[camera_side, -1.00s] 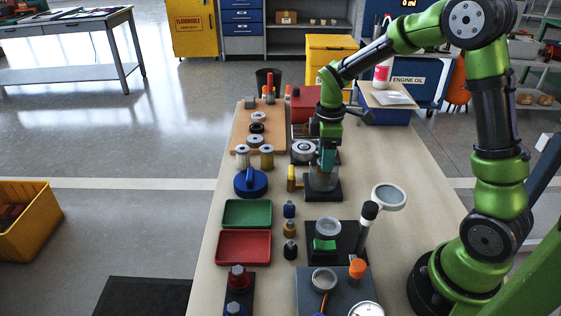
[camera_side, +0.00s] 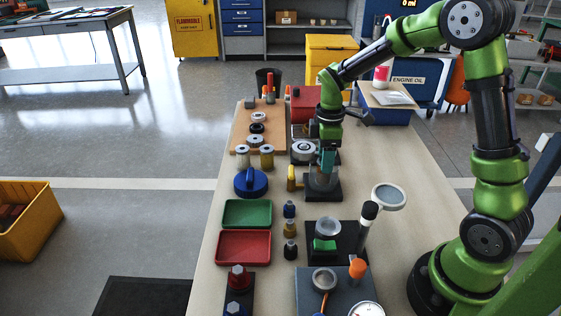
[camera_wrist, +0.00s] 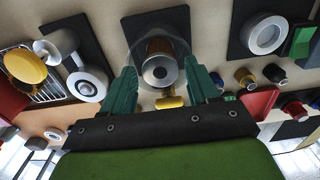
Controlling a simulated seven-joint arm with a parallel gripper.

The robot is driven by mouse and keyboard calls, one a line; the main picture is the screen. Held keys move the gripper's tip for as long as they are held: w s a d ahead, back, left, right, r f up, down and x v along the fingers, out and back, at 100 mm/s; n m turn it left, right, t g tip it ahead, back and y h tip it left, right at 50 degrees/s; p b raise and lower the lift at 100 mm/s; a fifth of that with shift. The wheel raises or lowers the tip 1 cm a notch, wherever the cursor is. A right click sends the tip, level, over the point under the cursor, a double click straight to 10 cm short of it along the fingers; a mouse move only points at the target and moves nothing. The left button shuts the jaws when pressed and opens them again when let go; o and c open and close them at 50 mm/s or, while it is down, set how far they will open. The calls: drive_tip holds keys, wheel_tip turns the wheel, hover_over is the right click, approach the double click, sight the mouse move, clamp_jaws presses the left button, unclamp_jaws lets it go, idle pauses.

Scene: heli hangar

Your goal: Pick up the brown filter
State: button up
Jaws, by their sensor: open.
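The brown filter (camera_wrist: 160,46), with a silver round end cap, is upright in a clear housing on a dark square base (camera_wrist: 142,22) in the wrist view. My gripper (camera_wrist: 160,66) is open, with its green fingers on either side of the filter's end cap. No clear contact shows. In the side view my gripper (camera_side: 327,160) points down at the clear housing (camera_side: 323,181), its fingertips at about the housing's top. The filter itself is largely hidden there by the fingers and housing.
A yellow-handled item (camera_side: 292,178) stands just left of the housing. A blue lidded item (camera_side: 251,182), green tray (camera_side: 247,213) and red tray (camera_side: 243,247) lie left.

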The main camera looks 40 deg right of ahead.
drive_tip(key=shift+c, duration=0.2)
drive_tip(key=c, duration=0.8)
drive_tip(key=shift+r, duration=3)
